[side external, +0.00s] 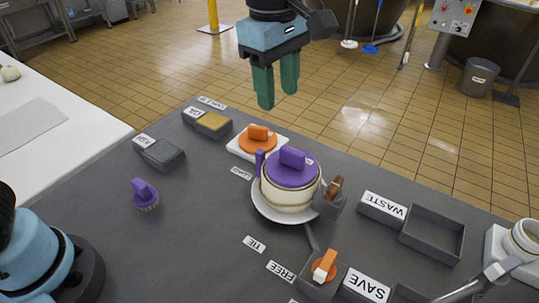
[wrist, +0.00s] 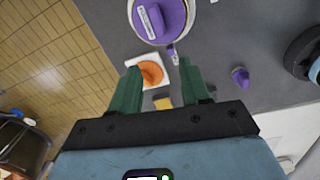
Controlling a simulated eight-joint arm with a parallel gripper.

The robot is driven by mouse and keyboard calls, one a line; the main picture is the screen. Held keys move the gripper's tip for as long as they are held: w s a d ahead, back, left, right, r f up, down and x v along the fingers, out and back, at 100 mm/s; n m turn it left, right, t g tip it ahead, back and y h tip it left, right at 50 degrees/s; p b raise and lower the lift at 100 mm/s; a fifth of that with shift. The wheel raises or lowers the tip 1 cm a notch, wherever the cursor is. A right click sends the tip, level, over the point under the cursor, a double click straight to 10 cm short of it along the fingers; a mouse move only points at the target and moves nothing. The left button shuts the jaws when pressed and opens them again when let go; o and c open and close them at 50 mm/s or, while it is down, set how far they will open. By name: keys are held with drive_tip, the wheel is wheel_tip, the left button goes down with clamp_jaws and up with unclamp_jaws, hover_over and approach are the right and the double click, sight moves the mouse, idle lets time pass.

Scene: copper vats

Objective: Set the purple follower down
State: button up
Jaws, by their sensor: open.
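The purple follower (side external: 290,172) is a round disc with a block handle on top. It sits on the cream round mould (side external: 285,198), which stands in a white dish (side external: 262,207). In the wrist view the purple follower (wrist: 172,20) is at the top edge, partly cut off. My gripper (side external: 277,98) is open and empty, high above the table's far edge, apart from the follower. In the wrist view my gripper's green fingers (wrist: 162,72) are spread, with the orange follower (wrist: 151,74) below between them.
The orange follower (side external: 258,141) lies on a white board behind the mould. A small purple brush (side external: 145,196) stands at left. Grey trays (side external: 159,153) line the far left; the WASTE tray (side external: 432,233) is at right. An orange-handled tool (side external: 324,266) lies in front.

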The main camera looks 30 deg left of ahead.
drive_tip(key=s+a+f+m+t, duration=0.3)
drive_tip(key=s+a+f+m, duration=0.1)
drive_tip(key=a+m, duration=0.4)
drive_tip(key=s+a+f+m+t, duration=0.3)
drive_tip(key=s+a+f+m, duration=0.2)
drive_tip(key=a+m, duration=0.3)
drive_tip(key=s+a, duration=0.1)
drive_tip(key=a, duration=0.2)
drive_tip(key=shift+a+f, duration=0.25)
drive_tip(key=shift+a, duration=0.1)
